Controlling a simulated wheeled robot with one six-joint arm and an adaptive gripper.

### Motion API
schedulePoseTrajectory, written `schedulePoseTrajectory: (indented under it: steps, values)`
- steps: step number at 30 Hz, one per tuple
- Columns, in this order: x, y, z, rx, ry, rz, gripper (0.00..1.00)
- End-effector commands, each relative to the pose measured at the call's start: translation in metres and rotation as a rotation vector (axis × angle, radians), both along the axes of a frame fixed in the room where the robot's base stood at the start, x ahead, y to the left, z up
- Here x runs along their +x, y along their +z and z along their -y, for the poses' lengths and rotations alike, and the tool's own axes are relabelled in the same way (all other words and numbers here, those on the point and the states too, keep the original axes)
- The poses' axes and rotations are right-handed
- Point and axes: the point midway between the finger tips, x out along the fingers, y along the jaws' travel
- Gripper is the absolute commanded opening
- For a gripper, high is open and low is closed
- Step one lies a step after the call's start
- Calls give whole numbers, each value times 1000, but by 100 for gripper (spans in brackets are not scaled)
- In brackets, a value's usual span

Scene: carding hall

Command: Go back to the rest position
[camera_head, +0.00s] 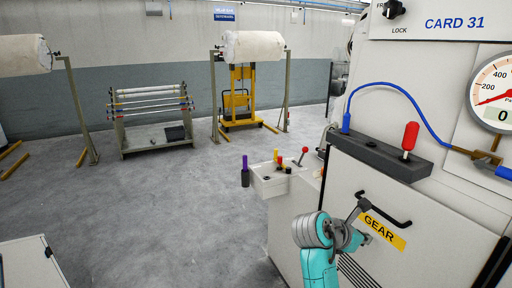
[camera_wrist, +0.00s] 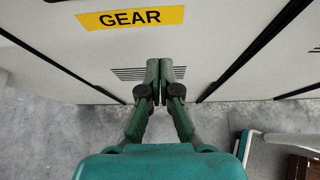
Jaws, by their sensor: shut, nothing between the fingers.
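My gripper (camera_wrist: 159,66) shows in the wrist view with its two green fingers closed together and nothing between them. It is in front of the pale machine panel (camera_wrist: 225,45), below the yellow GEAR label (camera_wrist: 130,18) in that view. In the head view my teal and grey arm is at the bottom centre, in front of the machine marked CARD 31 (camera_head: 454,23). My wrist is just left of the GEAR label (camera_head: 381,232) and the black door handle (camera_head: 384,210). Whether the fingers touch the panel cannot be told.
A dark shelf (camera_head: 380,152) with a red-handled tool (camera_head: 409,138) and blue hose juts out above my arm. A small control box (camera_head: 268,181) with levers stands left of it. Open grey floor (camera_head: 170,210) lies to the left, with a rod rack (camera_head: 153,118) and roll stands behind.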

Motion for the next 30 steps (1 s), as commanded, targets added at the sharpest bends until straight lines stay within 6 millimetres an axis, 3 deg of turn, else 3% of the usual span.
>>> schedulePoseTrajectory:
  steps: [8,15,24,30]
  values:
    - [-26,-94,-9,80,63,203,0]
    - [-66,-167,-28,235,106,407,0]
    - [-138,-234,-60,519,105,643,0]
    - [-195,-260,-83,746,58,786,0]
